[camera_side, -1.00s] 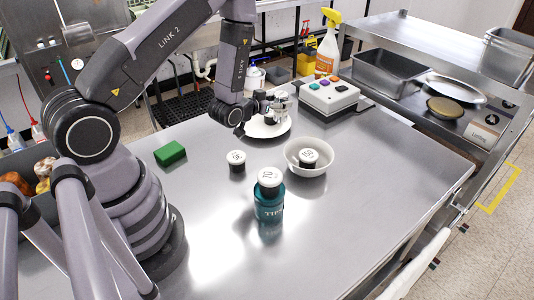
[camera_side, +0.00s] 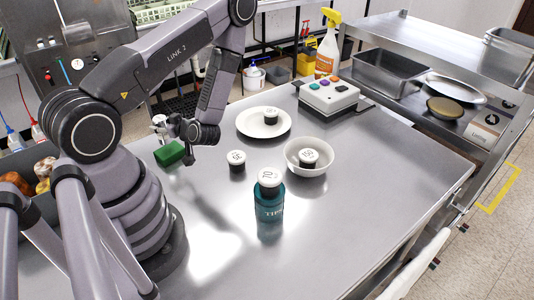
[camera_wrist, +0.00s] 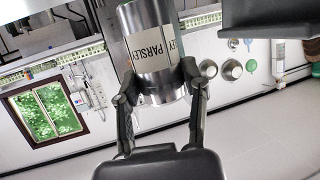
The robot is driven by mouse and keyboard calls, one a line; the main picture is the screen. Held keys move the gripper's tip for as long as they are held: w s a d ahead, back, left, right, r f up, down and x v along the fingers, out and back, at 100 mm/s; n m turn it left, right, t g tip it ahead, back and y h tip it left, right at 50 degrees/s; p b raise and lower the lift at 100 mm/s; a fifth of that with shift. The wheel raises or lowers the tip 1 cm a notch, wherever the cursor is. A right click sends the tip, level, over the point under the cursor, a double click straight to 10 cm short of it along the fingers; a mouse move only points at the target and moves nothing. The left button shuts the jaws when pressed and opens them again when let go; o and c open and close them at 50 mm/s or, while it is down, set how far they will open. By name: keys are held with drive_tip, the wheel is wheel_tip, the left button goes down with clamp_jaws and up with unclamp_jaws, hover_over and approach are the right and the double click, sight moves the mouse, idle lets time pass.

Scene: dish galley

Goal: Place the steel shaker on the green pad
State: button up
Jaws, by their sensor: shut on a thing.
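The steel shaker (camera_side: 159,121) is held by my gripper (camera_side: 166,133) at the left of the side view. In the wrist view the shaker (camera_wrist: 148,35) is a shiny metal cylinder with a white label reading PARSLEY. Both fingers of my gripper (camera_wrist: 155,92) close around its sides. The green pad (camera_side: 172,155) is a small block lying on the steel table. The shaker and gripper appear just above and behind the pad's far side. The arm partly hides this spot, and I cannot tell the exact gap.
A white plate (camera_side: 246,125) holds a small black jar with a white lid (camera_side: 271,116). A similar jar (camera_side: 236,162) stands on the table. A white bowl (camera_side: 292,163) holds another. A teal bottle (camera_side: 269,207) stands in front. The table's front middle is clear.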

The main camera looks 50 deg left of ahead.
sight(168, 143)
drive_tip(key=shift+f, duration=1.45)
drive_tip(key=shift+f, duration=0.1)
drive_tip(key=o, duration=1.2)
